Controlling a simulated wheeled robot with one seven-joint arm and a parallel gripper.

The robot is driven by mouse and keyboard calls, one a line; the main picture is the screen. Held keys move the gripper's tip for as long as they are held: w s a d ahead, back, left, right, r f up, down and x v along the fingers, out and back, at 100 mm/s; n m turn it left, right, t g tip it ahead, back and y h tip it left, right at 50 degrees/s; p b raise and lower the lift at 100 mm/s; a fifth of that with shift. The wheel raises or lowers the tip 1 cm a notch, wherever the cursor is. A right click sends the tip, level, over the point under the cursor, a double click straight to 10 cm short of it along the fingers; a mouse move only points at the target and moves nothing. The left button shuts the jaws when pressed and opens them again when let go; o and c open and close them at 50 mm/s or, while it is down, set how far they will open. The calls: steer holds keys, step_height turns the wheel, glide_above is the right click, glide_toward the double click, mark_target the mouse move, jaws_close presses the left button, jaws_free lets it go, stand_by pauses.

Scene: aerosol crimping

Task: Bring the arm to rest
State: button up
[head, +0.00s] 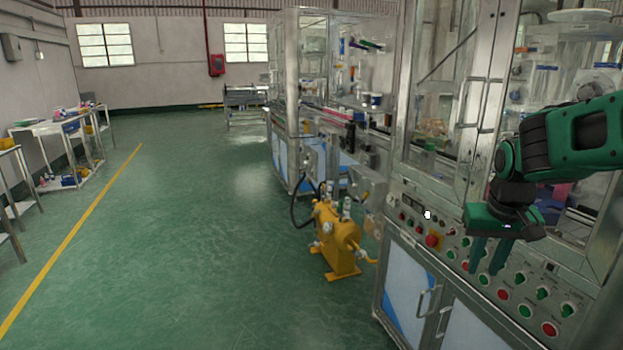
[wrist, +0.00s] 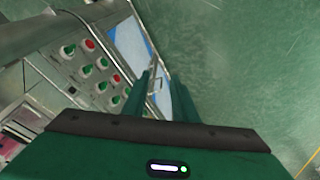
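My gripper (head: 488,262) is at the right of the head view, at the end of my dark green arm. Its two green fingers point down with a gap between them, and nothing is held. It is in front of the machine's button panel (head: 462,236) and hides part of it; whether it touches cannot be told. In the wrist view the gripper (wrist: 160,92) shows two fingers apart, with the cabinet door and its handle (wrist: 154,75) visible beyond the gap.
A glass-walled machine cabinet (head: 407,90) stands close on the right. Its panel has red and green buttons, also in the wrist view (wrist: 97,68). A yellow pump unit (head: 338,242) stands on the floor. White tables (head: 60,130) line the left wall. The green floor (head: 190,220) between is clear.

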steer(key=s+a+f+n+t+y, duration=0.1)
steer(key=s+a+f+n+t, duration=0.15)
steer(key=s+a, duration=0.55)
steer(key=s+d+m+g, duration=0.2)
steer(key=s+d+m, duration=0.1)
steer(key=s+d, duration=0.3)
steer(key=s+d+f+m+g, duration=0.1)
steer(key=s+d+m+g, duration=0.2)
steer(key=s+d, duration=0.3)
steer(key=s, duration=0.5)
steer(key=shift+s+f, duration=0.15)
steer(key=shift+s, duration=0.15)
